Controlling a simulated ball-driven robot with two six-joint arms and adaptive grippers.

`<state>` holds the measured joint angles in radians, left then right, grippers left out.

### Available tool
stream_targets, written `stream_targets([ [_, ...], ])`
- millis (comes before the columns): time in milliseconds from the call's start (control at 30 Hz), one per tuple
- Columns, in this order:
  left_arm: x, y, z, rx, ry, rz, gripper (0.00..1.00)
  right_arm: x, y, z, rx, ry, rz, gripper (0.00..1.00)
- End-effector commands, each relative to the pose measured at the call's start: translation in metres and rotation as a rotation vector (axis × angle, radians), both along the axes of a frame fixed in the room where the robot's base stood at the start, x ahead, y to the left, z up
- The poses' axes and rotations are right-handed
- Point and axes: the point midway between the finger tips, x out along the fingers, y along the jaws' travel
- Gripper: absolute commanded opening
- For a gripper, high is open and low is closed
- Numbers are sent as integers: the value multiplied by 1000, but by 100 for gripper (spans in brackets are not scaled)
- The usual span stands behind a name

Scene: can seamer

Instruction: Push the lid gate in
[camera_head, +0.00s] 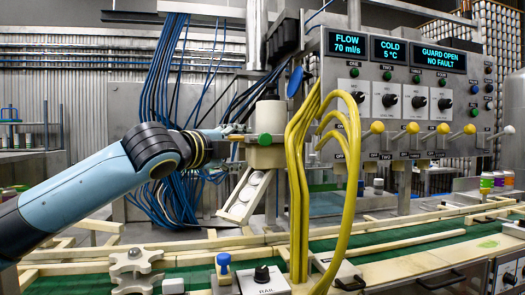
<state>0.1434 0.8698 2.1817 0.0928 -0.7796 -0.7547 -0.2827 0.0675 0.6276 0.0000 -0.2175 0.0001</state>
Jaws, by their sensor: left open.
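A cream block with a green round knob (265,139) on its front sits under a pale cylinder (270,117), above a slanted chute (240,200) holding round pale lids. This green-knobbed part looks like the lid gate; how far in it sits I cannot tell. My left gripper (232,134) comes in from the left at the height of the knob. It is open, with its tips close to the block's left side; whether they touch it I cannot tell. My right gripper is not in view.
Yellow hoses (300,190) arch down just right of the block. A control panel (400,75) with knobs and yellow-tipped levers stands to the right. A green conveyor (400,246) with cream rails runs below. A star wheel (136,268) stands at the front left; coloured cans (487,184) are at the right.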

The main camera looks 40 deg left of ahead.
Motion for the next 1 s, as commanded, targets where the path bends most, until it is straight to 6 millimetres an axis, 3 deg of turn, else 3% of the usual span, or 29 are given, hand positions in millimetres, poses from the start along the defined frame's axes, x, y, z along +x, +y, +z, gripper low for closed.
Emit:
stream_targets([
  [100,4,2,10,25,-20,-6,56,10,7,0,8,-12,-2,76],
  [167,7,3,11,25,-22,-5,56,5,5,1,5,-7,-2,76],
  [333,29,3,12,17,-22,-6,56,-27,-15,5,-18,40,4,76],
  [467,57,5,10,16,-22,-6,56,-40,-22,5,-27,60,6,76],
  [567,76,8,9,18,-21,-5,56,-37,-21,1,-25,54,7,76],
  [700,97,9,8,21,-20,-6,56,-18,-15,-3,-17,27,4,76],
  [833,107,10,8,23,-18,-6,56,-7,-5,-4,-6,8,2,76],
  [1000,110,10,8,24,-18,-7,56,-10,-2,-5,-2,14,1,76],
])
